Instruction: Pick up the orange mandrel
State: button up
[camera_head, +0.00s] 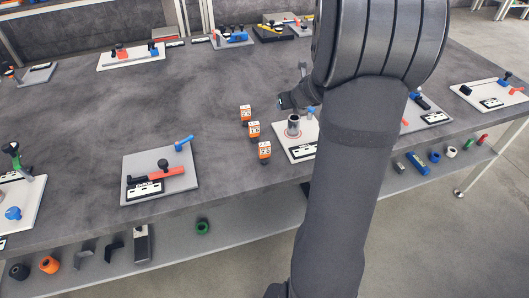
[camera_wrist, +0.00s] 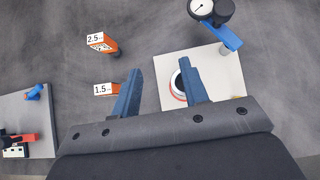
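Three orange blocks with white number labels stand on the grey table: 2.5 (camera_head: 246,113), 1.5 (camera_head: 254,130) and 2.0 (camera_head: 264,150). The 2.5 block (camera_wrist: 108,46) and 1.5 block (camera_wrist: 107,89) show in the wrist view, left of my fingers. An orange cylindrical piece (camera_head: 48,264) lies on the lower shelf. I cannot tell which orange thing is the mandrel. My right finger partly covers a red-ringed cylinder (camera_wrist: 177,88) on that plate.
The white plate bears an upright grey cylinder (camera_head: 293,124); a dial gauge on a blue arm (camera_wrist: 222,34) overhangs it. A grey fixture board (camera_head: 134,168) lies left. Lower-shelf pieces include a black one (camera_head: 19,272) and a green ring (camera_head: 202,227). The table's middle left is clear.

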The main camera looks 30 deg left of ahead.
jog(key=shift+o, duration=0.4)
notch_tip(320, 180, up, 7)
jog(key=n+g+h, duration=0.6)
jog(key=n, duration=1.1)
send_over(265, 144)
notch_tip(265, 144, down, 12)
jog(key=shift+s+d+r, duration=0.1)
jog(key=shift+s+r, duration=0.05)
jog(key=shift+r, duration=0.1)
notch_tip(265, 144, down, 5)
jog(key=shift+f, duration=0.1)
